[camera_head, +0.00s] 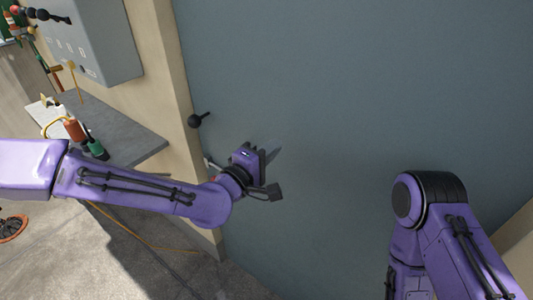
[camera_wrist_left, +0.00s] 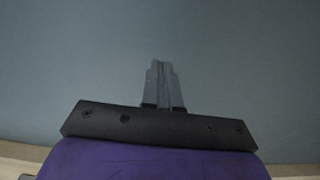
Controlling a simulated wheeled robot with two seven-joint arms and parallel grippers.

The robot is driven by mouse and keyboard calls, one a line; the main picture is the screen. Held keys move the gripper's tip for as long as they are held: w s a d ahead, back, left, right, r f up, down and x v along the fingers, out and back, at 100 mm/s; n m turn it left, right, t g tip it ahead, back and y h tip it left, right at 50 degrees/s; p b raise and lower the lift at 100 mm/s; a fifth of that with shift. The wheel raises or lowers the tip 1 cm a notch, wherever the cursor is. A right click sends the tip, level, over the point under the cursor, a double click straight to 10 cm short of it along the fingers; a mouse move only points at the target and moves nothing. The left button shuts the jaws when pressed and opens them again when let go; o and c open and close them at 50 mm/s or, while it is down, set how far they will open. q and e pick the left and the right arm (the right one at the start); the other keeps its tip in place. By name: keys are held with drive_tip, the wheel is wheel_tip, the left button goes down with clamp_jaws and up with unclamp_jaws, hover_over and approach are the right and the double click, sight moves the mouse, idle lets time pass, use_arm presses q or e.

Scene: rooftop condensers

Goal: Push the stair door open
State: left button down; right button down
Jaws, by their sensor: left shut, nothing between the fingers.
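The stair door (camera_head: 350,90) is a large flat grey-blue panel that fills most of the head view. It looks flush with its beige frame, with no gap visible. A black knob (camera_head: 198,120) sits near its left edge. My left gripper (camera_head: 273,155) is shut and empty, its fingertips close to the door's surface, right of and below the knob. In the left wrist view the shut fingers (camera_wrist_left: 162,85) point at the plain door face (camera_wrist_left: 240,70). I cannot tell whether they touch it. My right arm shows at the right, but its gripper is out of view.
The beige door frame (camera_head: 165,50) runs along the left. Beyond it are a grey wall box (camera_head: 95,40) and a grey shelf (camera_head: 125,140) with tools, including an orange and green one (camera_head: 75,130). A yellow cord (camera_head: 130,232) lies on the concrete floor.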

sight(288, 134)
use_arm(q)
drive_tip(key=shift+x, duration=1)
drive_tip(key=shift+x, duration=1.2)
drive_tip(key=shift+w+d+r, duration=0.1)
drive_tip(key=shift+w+d, duration=0.2)
drive_tip(key=shift+w, duration=0.15)
drive_tip(key=shift+w+d, duration=0.2)
